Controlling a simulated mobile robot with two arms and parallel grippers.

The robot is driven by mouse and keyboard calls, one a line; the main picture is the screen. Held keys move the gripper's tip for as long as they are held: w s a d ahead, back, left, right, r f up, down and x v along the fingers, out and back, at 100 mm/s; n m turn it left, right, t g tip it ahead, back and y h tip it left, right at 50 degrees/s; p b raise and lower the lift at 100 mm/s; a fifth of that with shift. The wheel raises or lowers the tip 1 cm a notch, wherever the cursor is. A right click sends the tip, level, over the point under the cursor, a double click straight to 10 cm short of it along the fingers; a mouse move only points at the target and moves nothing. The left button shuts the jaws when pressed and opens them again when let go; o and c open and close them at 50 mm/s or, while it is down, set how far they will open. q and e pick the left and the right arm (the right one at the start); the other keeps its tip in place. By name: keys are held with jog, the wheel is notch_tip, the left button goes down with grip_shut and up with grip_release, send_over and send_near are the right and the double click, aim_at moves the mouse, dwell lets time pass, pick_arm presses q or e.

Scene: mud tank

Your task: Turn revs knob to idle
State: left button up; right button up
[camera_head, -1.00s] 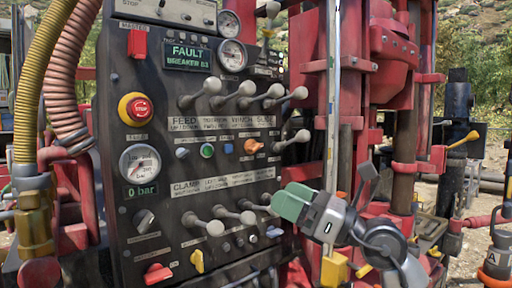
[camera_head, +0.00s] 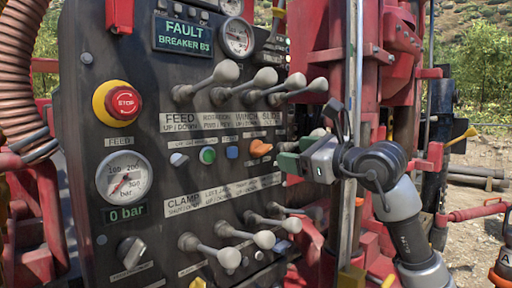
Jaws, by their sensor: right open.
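An orange knob (camera_head: 260,148) sits on the dark control panel (camera_head: 95,60), at the right end of the row of small controls. Its label is too small to read, so I cannot tell for sure that it is the revs knob. My right gripper (camera_head: 288,153) is just right of this knob, its green-padded fingers pointing left towards it. It is open and empty, and a small gap seems to lie between fingertips and knob. My left gripper is not in view.
Long levers (camera_head: 225,72) jut out above the orange knob, and more levers (camera_head: 228,256) stand below. A red stop button (camera_head: 123,102) and a 0 bar gauge (camera_head: 124,178) are at left. A vertical metal pole (camera_head: 352,90) stands close to my right gripper.

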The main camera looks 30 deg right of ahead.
aim_at(267, 149)
jog(key=p+x, duration=0.3)
jog(key=x, duration=0.5)
jog(key=shift+w+a+r, duration=0.1)
jog(key=shift+w+a, duration=0.05)
jog(key=shift+w, duration=0.05)
jog(key=shift+w+a, duration=0.15)
jog(key=shift+w, duration=0.15)
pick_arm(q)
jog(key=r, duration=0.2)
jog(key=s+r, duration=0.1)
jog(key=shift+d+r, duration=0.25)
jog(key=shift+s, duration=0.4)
pick_arm(e)
jog(key=c, duration=0.9)
